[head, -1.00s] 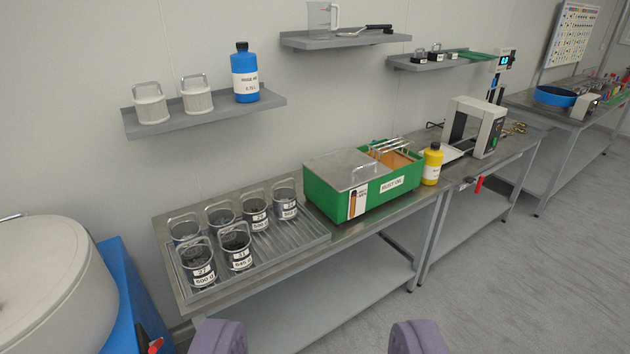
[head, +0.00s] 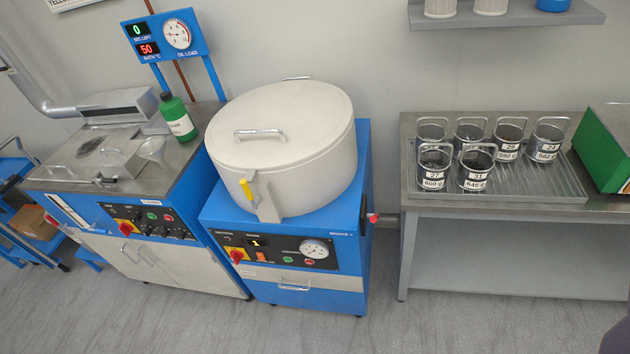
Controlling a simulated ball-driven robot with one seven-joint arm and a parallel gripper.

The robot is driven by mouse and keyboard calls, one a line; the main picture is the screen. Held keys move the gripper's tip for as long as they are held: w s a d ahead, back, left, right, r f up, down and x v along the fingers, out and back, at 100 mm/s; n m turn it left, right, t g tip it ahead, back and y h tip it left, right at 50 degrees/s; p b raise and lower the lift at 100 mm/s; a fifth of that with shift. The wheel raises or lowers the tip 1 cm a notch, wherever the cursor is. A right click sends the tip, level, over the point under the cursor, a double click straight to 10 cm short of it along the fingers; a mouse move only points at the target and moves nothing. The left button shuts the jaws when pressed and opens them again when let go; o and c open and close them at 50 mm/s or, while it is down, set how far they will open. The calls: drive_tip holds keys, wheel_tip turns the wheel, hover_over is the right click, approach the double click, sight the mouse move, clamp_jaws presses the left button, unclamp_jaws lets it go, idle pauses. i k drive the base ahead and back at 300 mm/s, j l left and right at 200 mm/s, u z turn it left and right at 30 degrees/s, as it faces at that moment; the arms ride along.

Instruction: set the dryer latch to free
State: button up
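A round off-white drum with a flat lid (head: 270,110) stands on a blue cabinet (head: 345,285) in the middle of the head view; it looks like the dryer. The lid is down and has a bar handle (head: 260,134). A yellow-tipped lever (head: 247,190) sits upright at the drum's front left, on a pale bracket; it looks like the latch, and its marking cannot be read. A red-ended part (head: 372,218) sticks out from the cabinet's right side. The fingers of my gripper do not show; only a dark purple-grey edge, perhaps mine, is in the lower right corner.
A blue machine with a steel top (head: 85,180) stands close on the left, with a green bottle (head: 177,118) on it. A steel bench (head: 500,205) with several labelled beakers is on the right. The floor in front (head: 440,325) is clear.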

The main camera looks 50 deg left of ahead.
sight(245, 188)
drive_tip(key=u, duration=1.6)
